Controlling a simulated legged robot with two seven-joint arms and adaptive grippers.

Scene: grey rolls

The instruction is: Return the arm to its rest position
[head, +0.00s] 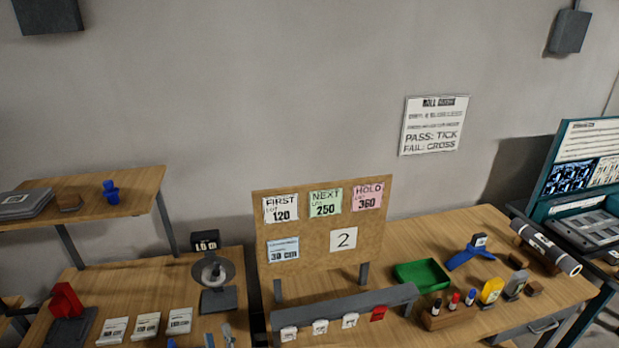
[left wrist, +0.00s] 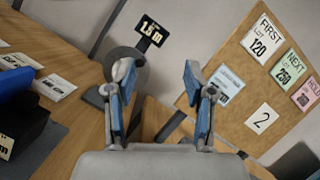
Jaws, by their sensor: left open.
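My left gripper shows only as fingertips (head: 218,338) at the bottom edge of the head view, in front of the table with the round grey device. In the left wrist view the left gripper (left wrist: 158,85) is open, its two blue-padded fingers spread with nothing between them. Beyond its fingers stand the round grey device (left wrist: 125,57) with its "1.0 m" sign (left wrist: 151,28) and the pin board (left wrist: 245,85). The rest of the left arm is hidden below the head view. My right gripper is in neither view.
In the head view, white cards (head: 146,326) and a red-topped stand (head: 67,300) are at left. The pin board (head: 310,238) stands mid-table behind a grey rail (head: 345,310).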

